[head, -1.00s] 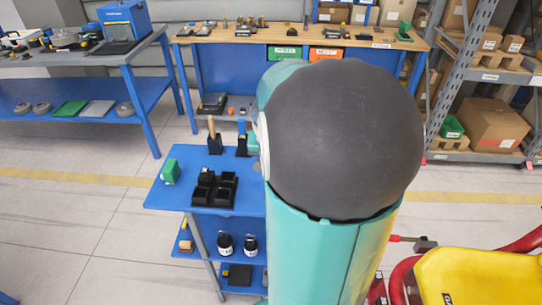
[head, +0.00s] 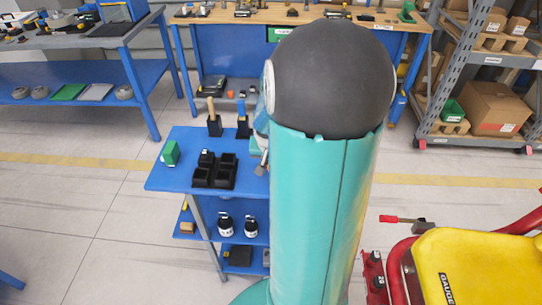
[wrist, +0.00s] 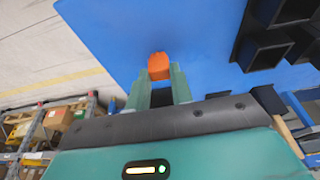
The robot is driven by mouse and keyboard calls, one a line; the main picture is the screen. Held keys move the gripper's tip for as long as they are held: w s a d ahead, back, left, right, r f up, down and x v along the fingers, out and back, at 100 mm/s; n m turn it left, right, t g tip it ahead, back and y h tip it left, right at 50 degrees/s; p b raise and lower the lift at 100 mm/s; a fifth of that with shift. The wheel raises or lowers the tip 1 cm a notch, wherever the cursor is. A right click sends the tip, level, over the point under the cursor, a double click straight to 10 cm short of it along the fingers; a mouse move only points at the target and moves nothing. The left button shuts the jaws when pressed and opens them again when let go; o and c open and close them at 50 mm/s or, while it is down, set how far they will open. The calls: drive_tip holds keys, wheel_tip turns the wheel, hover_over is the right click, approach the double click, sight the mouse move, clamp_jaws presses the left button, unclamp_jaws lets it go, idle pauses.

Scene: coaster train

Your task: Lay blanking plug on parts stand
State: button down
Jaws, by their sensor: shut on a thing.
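The blanking plug appears to be the small orange piece (wrist: 159,66) in the wrist view. My gripper (wrist: 161,86) is shut on it, its two green fingers on either side of the plug's near end. The parts stand appears to be the blue stand (head: 183,183) in the head view. Its bare blue top (wrist: 195,30) lies behind the plug in the wrist view. Whether the plug touches the top, I cannot tell.
A yellow cart (head: 480,270) is at right.

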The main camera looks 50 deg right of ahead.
drive_tip(key=shift+f, duration=0.5)
idle(0.5)
drive_tip(key=c, duration=1.1)
unclamp_jaws()
drive_tip(key=shift+c, duration=0.2)
drive_tip(key=shift+r, duration=0.1)
drive_tip(key=v, duration=1.3)
drive_tip(key=shift+a+r, duration=0.2)
drive_tip(key=shift+r, duration=0.05)
drive_tip(key=shift+s, duration=0.15)
